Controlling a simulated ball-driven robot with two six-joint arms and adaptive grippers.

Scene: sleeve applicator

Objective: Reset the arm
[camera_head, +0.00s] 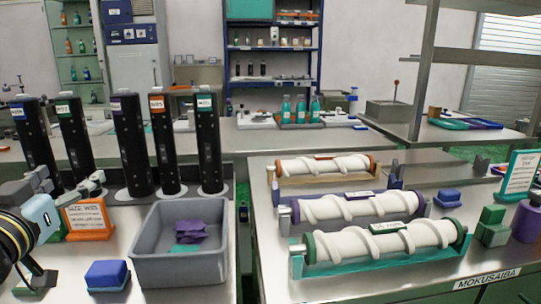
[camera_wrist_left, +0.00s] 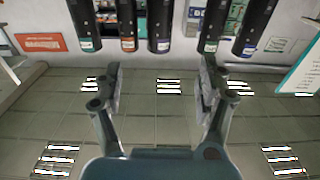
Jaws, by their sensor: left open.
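My left gripper (camera_head: 68,188) is at the left edge of the head view, above the table and in front of the black cylinders. Its fingers also show in the left wrist view (camera_wrist_left: 159,76). They are spread apart with nothing between them. The left arm comes in from the left edge. My right arm and gripper are not in view.
Several black cylinders (camera_head: 131,145) stand behind the gripper. An orange-framed sign (camera_head: 87,217), a blue block (camera_head: 107,275) and a grey bin (camera_head: 180,267) with purple and teal pieces are close by. White rollers (camera_head: 385,240) lie in holders on the right table.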

